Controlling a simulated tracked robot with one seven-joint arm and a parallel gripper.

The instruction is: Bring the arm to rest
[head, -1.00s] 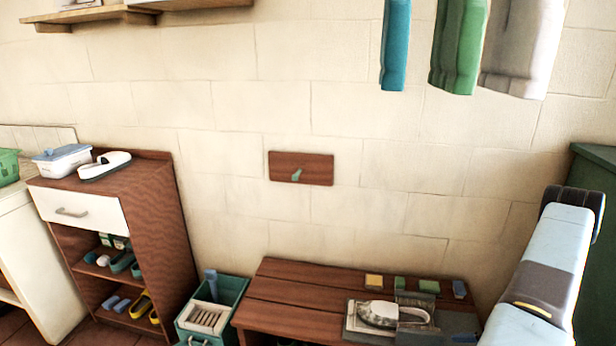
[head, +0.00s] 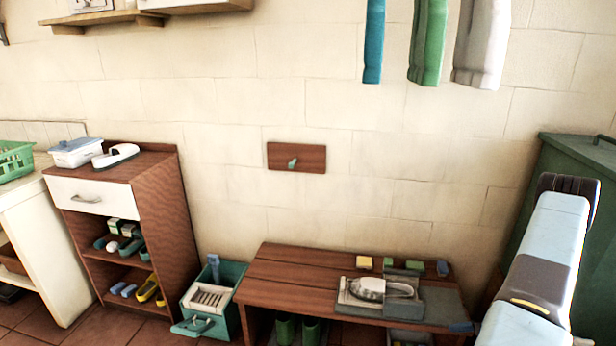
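My arm (head: 541,262) rises from the bottom right of the head view, light blue with dark joints. Its dark upper joint stands in front of the green cabinet. My gripper does not show in this view, so I cannot see its fingers or whether it holds anything.
A wooden bench (head: 300,270) carries a grey-white shoe (head: 367,288) and several small blocks. A green bin (head: 570,190) stands close behind my arm. A shoe cabinet (head: 165,200) and a teal box (head: 228,316) are at left. Towels (head: 430,40) hang above.

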